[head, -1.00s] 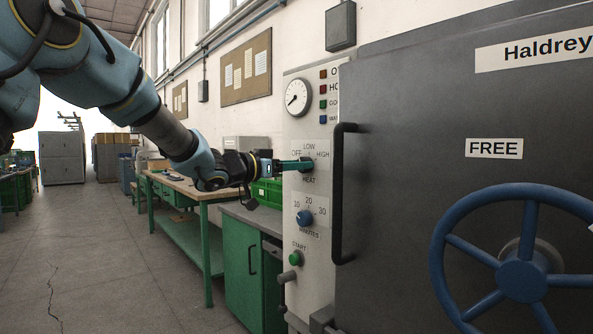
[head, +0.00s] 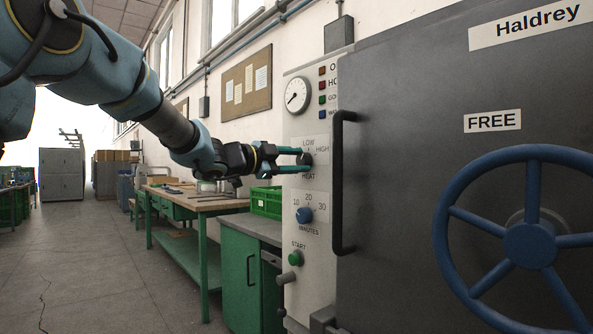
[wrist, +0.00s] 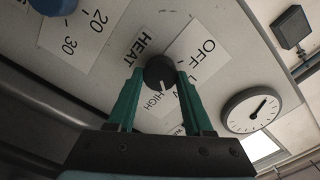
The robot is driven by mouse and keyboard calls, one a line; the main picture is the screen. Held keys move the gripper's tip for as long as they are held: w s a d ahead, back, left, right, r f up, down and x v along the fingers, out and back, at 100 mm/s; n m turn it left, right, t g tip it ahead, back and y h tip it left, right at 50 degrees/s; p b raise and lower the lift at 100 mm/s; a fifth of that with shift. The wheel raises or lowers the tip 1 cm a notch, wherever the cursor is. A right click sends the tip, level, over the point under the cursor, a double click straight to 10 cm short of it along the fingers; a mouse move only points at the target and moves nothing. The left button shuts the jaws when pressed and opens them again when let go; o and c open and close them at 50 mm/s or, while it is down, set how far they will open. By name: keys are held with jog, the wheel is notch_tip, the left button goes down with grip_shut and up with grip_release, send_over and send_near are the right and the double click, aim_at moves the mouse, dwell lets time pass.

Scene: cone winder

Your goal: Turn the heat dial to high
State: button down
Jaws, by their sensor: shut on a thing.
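The heat dial (head: 305,159) is a small black round knob on the pale control panel, with OFF, LOW and HIGH marked around it and HEAT below. My gripper (head: 304,160) reaches it from the left, its green fingers one above the other. In the wrist view, my gripper (wrist: 160,76) has a finger on each side of the dial (wrist: 159,71) and is shut on it. The dial's white mark points toward my palm, close to the HIGH lettering. My right finger hides most of LOW.
Below are a blue minutes dial (head: 304,215) and a green start button (head: 295,258). A gauge (head: 297,95) sits above. The black door handle (head: 340,185) stands close to the right of the heat dial, with a large blue handwheel (head: 530,246) beyond.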

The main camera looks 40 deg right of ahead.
jog(key=m+b, duration=0.3)
jog(key=m, duration=0.1)
jog(key=shift+f+m, duration=0.15)
jog(key=shift+m, duration=0.55)
jog(key=shift+c, duration=1.5)
grip_release()
jog(key=shift+a, duration=0.1)
jog(key=a+b, duration=0.1)
jog(key=a, duration=0.9)
jog(key=shift+w+a, duration=0.3)
